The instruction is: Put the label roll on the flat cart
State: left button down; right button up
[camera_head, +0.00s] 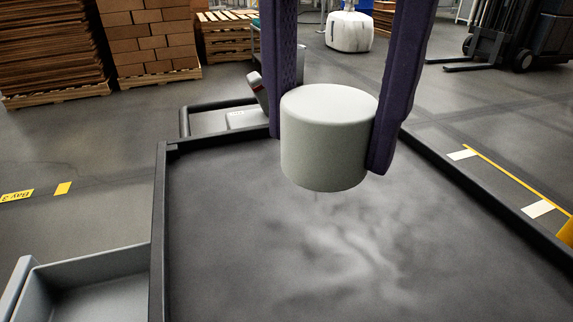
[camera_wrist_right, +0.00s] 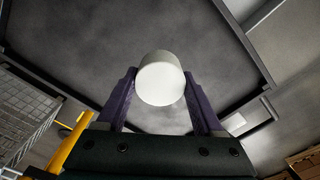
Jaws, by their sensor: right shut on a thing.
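The label roll (camera_head: 325,140) is a plain white cylinder, held upright above the dark surface in the head view. My right gripper (camera_head: 330,135) is shut on it, with one purple finger on each side. The right wrist view also shows the roll (camera_wrist_right: 160,80) between the two fingertips of my right gripper (camera_wrist_right: 162,88). The flat cart (camera_head: 230,250) is a wide dark grey deck with a low raised rim, and the roll hangs over its far half. The gap between roll and deck is hard to judge. My left gripper is in neither view.
A grey bin (camera_head: 90,285) stands left of the cart. Stacked cartons (camera_head: 150,40) and pallets stand at the back left. The deck around and below the roll is bare.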

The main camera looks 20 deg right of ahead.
aim_at(325, 176)
notch_tip(325, 176, down, 13)
jog(key=shift+r+b, duration=0.1)
jog(key=shift+b, duration=0.5)
notch_tip(325, 176, down, 4)
jog(key=shift+f+b, duration=0.1)
jog(key=shift+b, duration=0.2)
jog(key=shift+f, duration=0.2)
jog(key=o, duration=1.4)
jog(key=shift+r, duration=0.5)
notch_tip(325, 176, up, 12)
jog(key=shift+f+p, duration=0.25)
jog(key=shift+p, duration=0.4)
